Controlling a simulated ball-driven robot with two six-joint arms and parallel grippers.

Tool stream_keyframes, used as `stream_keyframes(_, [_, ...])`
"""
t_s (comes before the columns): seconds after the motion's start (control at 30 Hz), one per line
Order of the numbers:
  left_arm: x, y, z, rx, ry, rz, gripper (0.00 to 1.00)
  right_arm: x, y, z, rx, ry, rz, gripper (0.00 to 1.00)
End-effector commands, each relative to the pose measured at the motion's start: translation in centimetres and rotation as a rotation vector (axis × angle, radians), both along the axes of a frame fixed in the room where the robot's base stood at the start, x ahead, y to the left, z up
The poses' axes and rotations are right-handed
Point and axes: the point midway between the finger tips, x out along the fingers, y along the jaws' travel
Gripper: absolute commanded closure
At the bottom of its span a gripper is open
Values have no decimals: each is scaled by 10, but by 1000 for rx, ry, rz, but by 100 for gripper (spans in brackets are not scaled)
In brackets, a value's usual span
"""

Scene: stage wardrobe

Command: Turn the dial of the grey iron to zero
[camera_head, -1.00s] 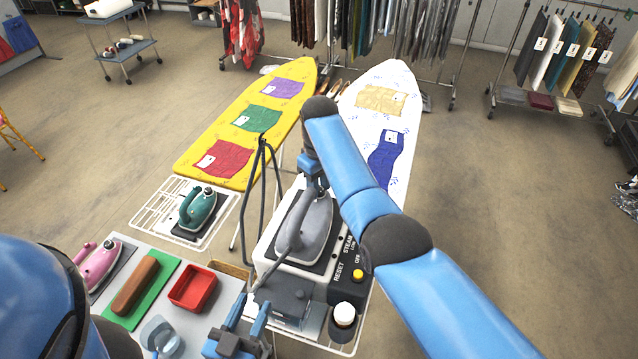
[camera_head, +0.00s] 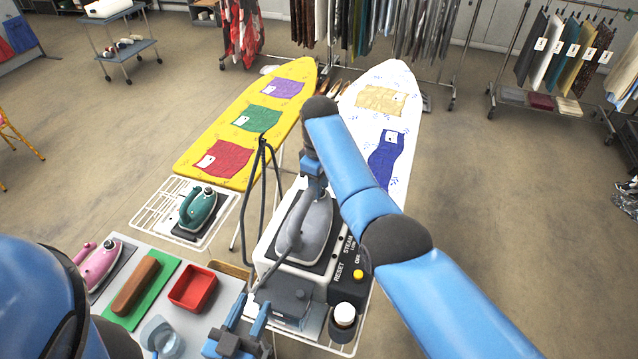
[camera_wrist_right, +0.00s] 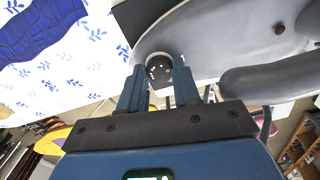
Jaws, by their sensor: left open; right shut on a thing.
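The grey iron (camera_head: 315,222) rests on a dark pad on the white steam station (camera_head: 265,247). Its dark round dial (camera_wrist_right: 159,72) with white marks shows in the right wrist view, on the grey body. My right gripper (camera_wrist_right: 160,82) is shut on the dial, one blue finger on each side. In the head view the right gripper (camera_head: 312,185) reaches the far end of the iron, and the dial is hidden there. I cannot read the dial's setting. My left gripper (camera_head: 242,328) is open and empty, low in front of the station.
A teal iron (camera_head: 198,207) stands on a wire rack at left. A pink iron (camera_head: 101,262), a brown block (camera_head: 136,284) and a red tray (camera_head: 193,287) lie on the grey table. A black control box with a yellow button (camera_head: 358,274) adjoins the station. Two ironing boards stand behind.

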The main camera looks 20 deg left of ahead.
Motion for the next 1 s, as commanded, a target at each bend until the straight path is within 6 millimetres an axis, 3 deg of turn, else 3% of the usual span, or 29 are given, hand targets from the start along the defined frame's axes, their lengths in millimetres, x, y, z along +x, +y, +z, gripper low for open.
stream_keyframes(0.03, [0,0,0,0,0,0,57,1,0,1,0,-3,0,98])
stream_keyframes(0.07, [0,0,0,0,0,0,57,1,0,1,0,-3,-1,66])
stream_keyframes(0.23, [0,0,0,0,0,0,57,1,0,1,1,-2,-1,42])
stream_keyframes(0.67, [0,0,-3,0,0,0,57,1,0,7,2,-2,-1,42])
stream_keyframes(1.0, [0,0,-19,0,0,0,57,1,0,57,2,-4,-1,42])
